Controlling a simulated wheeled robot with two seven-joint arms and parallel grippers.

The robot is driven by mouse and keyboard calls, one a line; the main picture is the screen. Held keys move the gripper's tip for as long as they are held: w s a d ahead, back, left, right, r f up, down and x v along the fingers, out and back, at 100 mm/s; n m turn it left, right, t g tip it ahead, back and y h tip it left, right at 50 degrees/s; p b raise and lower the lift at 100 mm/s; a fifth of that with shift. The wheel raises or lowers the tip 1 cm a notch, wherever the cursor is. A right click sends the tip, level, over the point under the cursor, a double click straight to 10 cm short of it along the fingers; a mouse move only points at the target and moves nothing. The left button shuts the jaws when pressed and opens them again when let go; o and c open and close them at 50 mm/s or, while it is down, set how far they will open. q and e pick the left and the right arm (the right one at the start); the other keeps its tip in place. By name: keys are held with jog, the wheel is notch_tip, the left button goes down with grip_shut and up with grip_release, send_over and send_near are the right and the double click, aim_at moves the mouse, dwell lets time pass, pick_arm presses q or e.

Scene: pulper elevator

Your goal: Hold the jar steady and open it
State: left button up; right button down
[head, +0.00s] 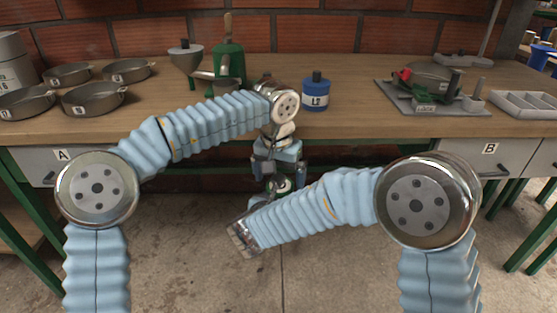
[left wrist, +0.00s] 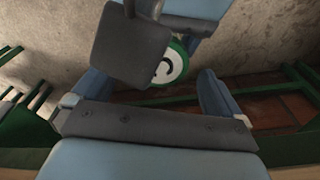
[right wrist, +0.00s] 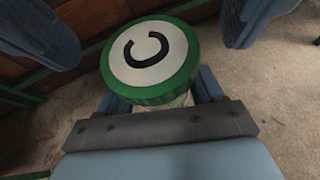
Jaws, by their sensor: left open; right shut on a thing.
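The jar has a green lid with a white top marked with a black C. Its lid (right wrist: 150,55) fills the middle of the right wrist view, with a little clear body below the rim. My right gripper (right wrist: 162,88) is shut on the jar below the lid and holds it in front of the bench. My left gripper (head: 281,168) is open just above the jar, its fingers pointing down and spread on either side of the lid. In the left wrist view the lid (left wrist: 173,66) is partly hidden by a dark grey part. The jar's lower body is mostly hidden.
The wooden bench (head: 345,122) stands behind my grippers. On it are a blue jar (head: 316,94), a green pulper (head: 229,66), several round pans (head: 95,97), a grey tray with a device (head: 430,97) and a divided tray (head: 526,104). The floor below is open.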

pick_arm(q)
jog(key=shift+f, duration=0.8)
jog(key=c, duration=1.2)
jog(key=n, duration=0.6)
jog(key=shift+n+y, duration=0.4)
jog(key=o, duration=1.1)
jog(key=shift+d, duration=0.1)
jog(key=shift+o, duration=0.2)
jog(key=shift+w+r, duration=0.1)
jog(key=shift+r, duration=0.05)
jog(key=shift+r, duration=2.2)
